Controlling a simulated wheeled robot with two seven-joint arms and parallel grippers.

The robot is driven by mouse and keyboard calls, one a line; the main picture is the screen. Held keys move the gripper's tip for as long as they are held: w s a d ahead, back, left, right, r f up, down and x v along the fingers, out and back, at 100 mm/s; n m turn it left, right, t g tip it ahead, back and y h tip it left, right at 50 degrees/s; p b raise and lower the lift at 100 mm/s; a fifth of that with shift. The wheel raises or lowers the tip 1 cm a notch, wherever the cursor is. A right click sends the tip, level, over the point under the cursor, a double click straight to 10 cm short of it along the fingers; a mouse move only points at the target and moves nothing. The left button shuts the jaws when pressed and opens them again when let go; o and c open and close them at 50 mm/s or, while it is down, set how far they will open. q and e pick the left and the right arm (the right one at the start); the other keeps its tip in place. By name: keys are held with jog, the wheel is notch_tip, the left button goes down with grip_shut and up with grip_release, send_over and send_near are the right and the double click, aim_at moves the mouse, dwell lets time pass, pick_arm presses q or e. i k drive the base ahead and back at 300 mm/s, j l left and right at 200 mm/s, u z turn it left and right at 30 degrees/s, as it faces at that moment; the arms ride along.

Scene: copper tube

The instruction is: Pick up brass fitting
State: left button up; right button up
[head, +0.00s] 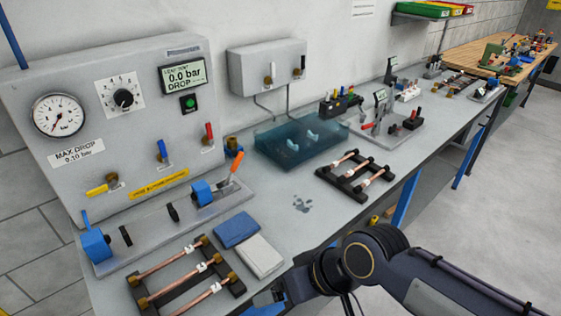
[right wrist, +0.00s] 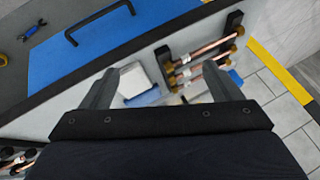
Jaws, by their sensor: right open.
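Brass fittings sit on the ends of copper tubes in a black rack at the lower left of the head view; one brass fitting (head: 203,241) is at the far end of a tube. In the right wrist view, brass fittings (right wrist: 239,31) show on the tube ends of a rack at the upper right. Which fitting the task means, I cannot tell. My right gripper (right wrist: 160,75) is open and empty, its two fingers apart above the bench edge. In the head view it is near the bottom edge, right of the rack, partly cut off. My left gripper is not in view.
A blue cloth (head: 236,230) and a white cloth (head: 260,257) lie between the rack and my right arm. A test panel (head: 120,120) with a gauge stands behind. A second tube rack (head: 356,176) and a teal tray (head: 300,141) are farther along.

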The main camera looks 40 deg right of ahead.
aim_at(450, 95)
jog(key=z, duration=2.3)
jog(key=i+l+z, duration=0.3)
jog(key=i+l, duration=0.75)
jog(key=i+l+z, duration=0.15)
jog(key=i, duration=0.95)
jog(key=i+l+z, duration=0.15)
jog(key=i, duration=0.95)
jog(key=i+u, duration=0.35)
jog(key=i, duration=0.15)
jog(key=i+l+u, duration=0.15)
jog(key=i+u, duration=0.2)
jog(key=i, duration=0.2)
jog(key=i+u, duration=0.15)
jog(key=u, duration=0.3)
jog(key=i+u, duration=0.2)
jog(key=u, duration=0.25)
jog(key=i+l+u, duration=0.1)
jog(key=u, duration=0.35)
jog(key=i+l+u, duration=0.15)
jog(key=u, duration=0.3)
jog(key=i+l+u, duration=0.1)
jog(key=u, duration=0.25)
jog(key=i+l+u, duration=0.15)
jog(key=u, duration=0.15)
jog(key=i+l+u, duration=0.15)
jog(key=u, duration=0.2)
jog(key=i+l, duration=0.05)
jog(key=i, duration=0.05)
